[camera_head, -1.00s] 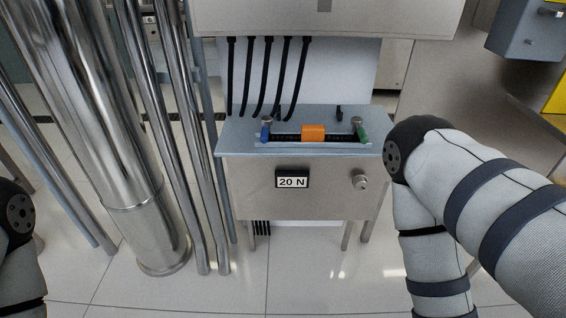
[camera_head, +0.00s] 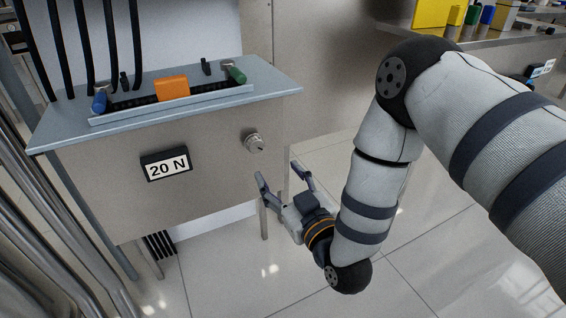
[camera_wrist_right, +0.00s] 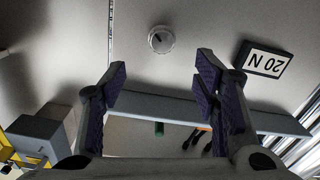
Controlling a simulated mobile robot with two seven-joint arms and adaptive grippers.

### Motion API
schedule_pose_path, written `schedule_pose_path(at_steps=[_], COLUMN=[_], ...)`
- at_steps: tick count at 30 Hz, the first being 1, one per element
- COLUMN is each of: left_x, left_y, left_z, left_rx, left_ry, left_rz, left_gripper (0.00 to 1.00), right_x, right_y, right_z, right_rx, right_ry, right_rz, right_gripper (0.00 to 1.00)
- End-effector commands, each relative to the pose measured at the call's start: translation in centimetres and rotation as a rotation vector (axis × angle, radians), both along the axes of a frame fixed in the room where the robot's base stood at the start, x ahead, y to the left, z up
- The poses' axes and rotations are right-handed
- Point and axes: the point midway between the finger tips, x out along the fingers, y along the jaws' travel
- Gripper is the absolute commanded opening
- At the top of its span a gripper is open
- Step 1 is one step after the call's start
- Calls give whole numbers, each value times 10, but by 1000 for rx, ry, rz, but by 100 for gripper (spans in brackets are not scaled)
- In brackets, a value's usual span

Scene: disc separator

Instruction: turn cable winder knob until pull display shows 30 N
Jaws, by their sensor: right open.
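The round metal knob (camera_head: 254,141) sits on the front panel of the grey cabinet (camera_head: 110,200), right of the pull display (camera_head: 166,164), which reads 20 N. My right gripper (camera_head: 282,178) is open and empty, below and to the right of the knob and apart from it. In the right wrist view the knob (camera_wrist_right: 161,39) shows beyond the open fingertips (camera_wrist_right: 160,72), a little left of the display (camera_wrist_right: 262,62), which appears upside down. My left gripper is not in view.
An orange block (camera_head: 173,88) sits on a black track on the cabinet top, between a blue piece (camera_head: 99,101) and a green piece (camera_head: 237,73). Black cables (camera_head: 90,45) hang at the left. A shelf with coloured boxes (camera_head: 430,13) stands at the upper right.

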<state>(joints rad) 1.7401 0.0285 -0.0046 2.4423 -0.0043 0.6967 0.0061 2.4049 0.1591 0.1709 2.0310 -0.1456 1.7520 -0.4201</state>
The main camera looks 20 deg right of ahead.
Motion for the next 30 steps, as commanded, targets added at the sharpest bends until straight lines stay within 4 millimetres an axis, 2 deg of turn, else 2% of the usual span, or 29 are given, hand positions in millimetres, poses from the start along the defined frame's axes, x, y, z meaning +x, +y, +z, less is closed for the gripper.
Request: schedule_pose_path(at_steps=[3, 12, 15, 19, 26, 30], left_x=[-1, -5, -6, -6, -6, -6], left_y=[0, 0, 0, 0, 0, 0], left_z=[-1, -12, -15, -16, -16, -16], left_rx=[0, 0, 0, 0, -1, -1], left_ry=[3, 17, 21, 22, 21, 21], left_rz=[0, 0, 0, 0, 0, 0], left_gripper=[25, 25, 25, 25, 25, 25], right_x=[20, 93, 108, 117, 118, 118], right_y=[1, 3, 4, 4, 4, 4], right_z=[6, 3, 3, 4, 4, 4], right_rx=[1, 1, 1, 1, 1, 2], right_ry=[-15, -8, -6, -4, -3, -3], right_rz=[-1, 0, 0, 0, 1, 1], right_gripper=[56, 56, 56, 56, 56, 26])
